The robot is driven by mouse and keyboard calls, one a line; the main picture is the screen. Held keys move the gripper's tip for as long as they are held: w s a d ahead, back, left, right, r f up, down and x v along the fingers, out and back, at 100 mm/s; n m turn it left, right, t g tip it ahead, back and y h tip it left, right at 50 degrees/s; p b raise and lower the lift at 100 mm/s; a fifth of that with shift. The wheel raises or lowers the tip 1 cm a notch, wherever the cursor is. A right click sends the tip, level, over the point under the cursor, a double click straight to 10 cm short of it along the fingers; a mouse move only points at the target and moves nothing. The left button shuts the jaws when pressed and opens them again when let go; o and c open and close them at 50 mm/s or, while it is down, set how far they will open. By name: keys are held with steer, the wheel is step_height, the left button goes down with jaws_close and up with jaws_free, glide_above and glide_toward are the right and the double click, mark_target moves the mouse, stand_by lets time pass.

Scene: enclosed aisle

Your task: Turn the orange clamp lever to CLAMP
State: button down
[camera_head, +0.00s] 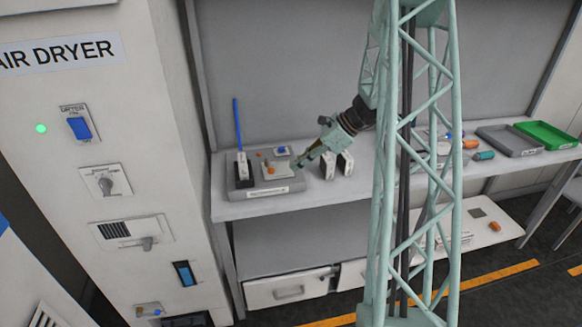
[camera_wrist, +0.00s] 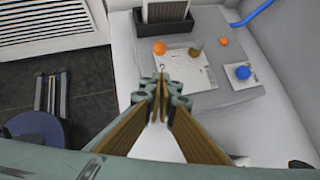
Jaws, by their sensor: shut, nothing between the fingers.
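A grey fixture (camera_head: 238,190) sits at the left end of the bench. An orange knob-like part (camera_head: 270,170) on its pale plate (camera_wrist: 187,73) looks like the clamp lever's end; it also shows in the wrist view (camera_wrist: 159,47). Its pointing direction and any CLAMP lettering are too small to read. A brownish post (camera_wrist: 196,50) stands on the same plate. A smaller orange part (camera_wrist: 224,42) lies behind it. My gripper (camera_head: 299,161) is just right of the plate in the head view. In the wrist view its fingertips (camera_wrist: 160,88) are together and empty, short of the orange knob, with no contact visible.
A blue button (camera_wrist: 243,72) and an upright blue rod (camera_head: 238,124) are on the fixture. White blocks (camera_head: 337,165) stand close right of my gripper. Grey (camera_head: 510,140) and green (camera_head: 546,134) trays are at the far right. The dryer cabinet (camera_head: 130,200) stands left.

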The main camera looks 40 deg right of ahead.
steer(key=v, duration=0.8)
steer(key=shift+r+p, duration=0.2)
steer(key=shift+p, duration=0.25)
steer(key=shift+s+a, duration=0.1)
steer(key=shift+a, duration=0.05)
steer(key=s+a+r+n+g+h, duration=0.1)
steer(key=s+a+r+n, duration=0.2)
steer(key=a+r+n, duration=0.5)
steer(key=s+a+r+n+g+h, duration=0.1)
steer(key=s+a+r+n+g, duration=0.3)
steer(key=a, duration=0.9)
steer(key=s+a+r+n+t, duration=0.1)
steer(key=a+r+n, duration=0.1)
steer(key=a+r, duration=0.7)
steer(key=s+a+r+n+h, duration=0.2)
steer(key=s+a+r+n, duration=0.2)
steer(key=s+a+n, duration=0.5)
steer(key=s+a+n+h, duration=0.1)
steer(key=s+a+n, duration=0.1)
steer(key=s, duration=0.7)
steer(key=s+a+n+t+b, duration=0.1)
steer(key=s+a+n, duration=0.1)
steer(key=s, duration=0.7)
steer(key=shift+a+r+n+t+h, duration=0.3)
steer(key=shift+a+h, duration=0.1)
steer(key=shift+a, duration=0.3)
